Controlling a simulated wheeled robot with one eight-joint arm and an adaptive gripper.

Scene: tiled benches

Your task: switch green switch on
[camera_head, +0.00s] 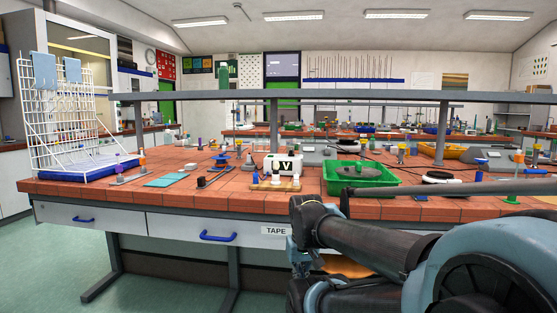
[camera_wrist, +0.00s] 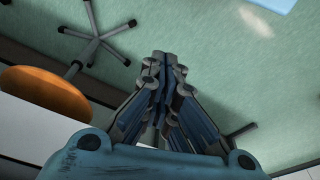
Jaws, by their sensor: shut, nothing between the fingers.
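I cannot make out a green switch for certain in either view. A small green object (camera_head: 510,199) sits near the right front of the red-tiled bench (camera_head: 110,191). It is too small to tell what it is. My gripper (camera_wrist: 163,60) shows in the wrist view with its fingers together and nothing between them. It is over the green floor, away from the benchtop items. In the head view my arm crosses the lower right, in front of the bench, and hides part of it.
A green tray (camera_head: 390,181), a white meter marked V (camera_head: 285,165) and a small wooden board (camera_head: 276,185) stand on the bench. A white wire rack (camera_head: 65,120) is at the left. A grey overhead rail (camera_head: 200,96) spans the bench. An orange stool (camera_wrist: 47,92) is near my gripper.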

